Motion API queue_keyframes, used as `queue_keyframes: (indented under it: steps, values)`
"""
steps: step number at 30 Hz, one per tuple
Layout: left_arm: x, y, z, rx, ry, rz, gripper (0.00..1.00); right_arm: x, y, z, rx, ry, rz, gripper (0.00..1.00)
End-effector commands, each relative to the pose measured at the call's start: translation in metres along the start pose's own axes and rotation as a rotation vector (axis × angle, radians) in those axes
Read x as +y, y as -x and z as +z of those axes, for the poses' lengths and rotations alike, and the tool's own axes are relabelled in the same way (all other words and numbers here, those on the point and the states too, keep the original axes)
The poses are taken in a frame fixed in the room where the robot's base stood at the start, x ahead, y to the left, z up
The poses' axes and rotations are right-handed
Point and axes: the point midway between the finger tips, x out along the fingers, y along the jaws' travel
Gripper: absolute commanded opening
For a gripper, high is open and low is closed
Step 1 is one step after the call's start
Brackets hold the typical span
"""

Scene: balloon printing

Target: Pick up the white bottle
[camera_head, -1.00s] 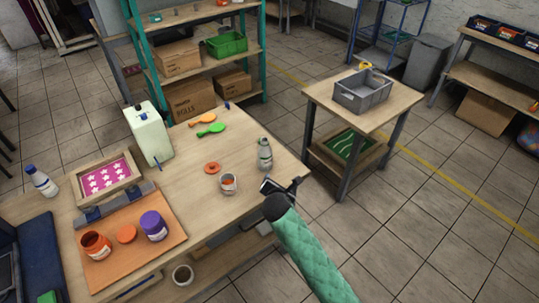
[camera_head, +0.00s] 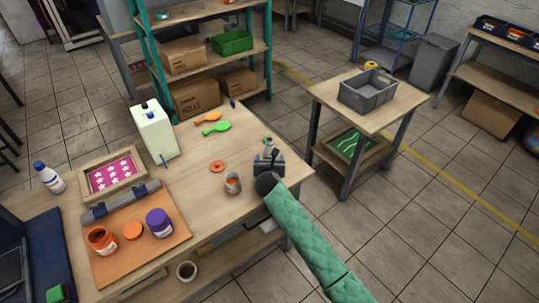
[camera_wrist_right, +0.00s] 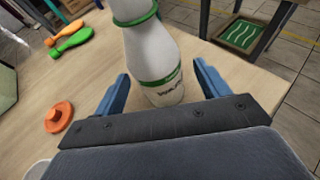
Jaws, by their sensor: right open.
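A white bottle with green bands (camera_wrist_right: 153,60) stands upright on the wooden table in the right wrist view. In the head view only its upper part (camera_head: 269,142) shows, beyond my right gripper. My right gripper (camera_head: 269,157) is at the table's right end, low over the top. In the right wrist view its blue fingers (camera_wrist_right: 163,78) are open, one on each side of the bottle's lower body, with visible gaps. The bottle's top is cut off there. Another white bottle with a blue cap (camera_head: 48,178) stands at the table's far left. My left gripper is not in view.
An orange ring-shaped lid (camera_head: 217,166) and a small jar (camera_head: 233,184) are left of my right gripper. A side table with a grey crate (camera_head: 368,98) stands to the right, across a gap.

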Motion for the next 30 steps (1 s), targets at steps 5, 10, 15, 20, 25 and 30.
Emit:
queue_keyframes:
  steps: [5,10,15,20,25,30]
  values:
    - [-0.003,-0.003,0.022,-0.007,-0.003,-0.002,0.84,0.002,-0.021,0.005,0.001,-0.001,-0.001,0.74]
    - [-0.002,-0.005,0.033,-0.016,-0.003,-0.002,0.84,0.002,-0.034,0.003,0.001,-0.001,0.000,0.74]
    - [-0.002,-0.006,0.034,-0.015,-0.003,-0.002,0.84,0.002,-0.036,0.002,0.001,0.000,0.000,0.74]
    - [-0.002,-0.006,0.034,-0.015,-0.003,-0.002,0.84,0.002,-0.036,0.002,0.001,0.000,0.000,0.63]
    - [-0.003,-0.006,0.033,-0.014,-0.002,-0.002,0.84,0.002,-0.036,0.002,0.001,-0.001,0.000,0.29]
    - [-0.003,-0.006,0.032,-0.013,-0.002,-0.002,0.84,0.002,-0.036,0.003,0.000,-0.001,0.000,0.21]
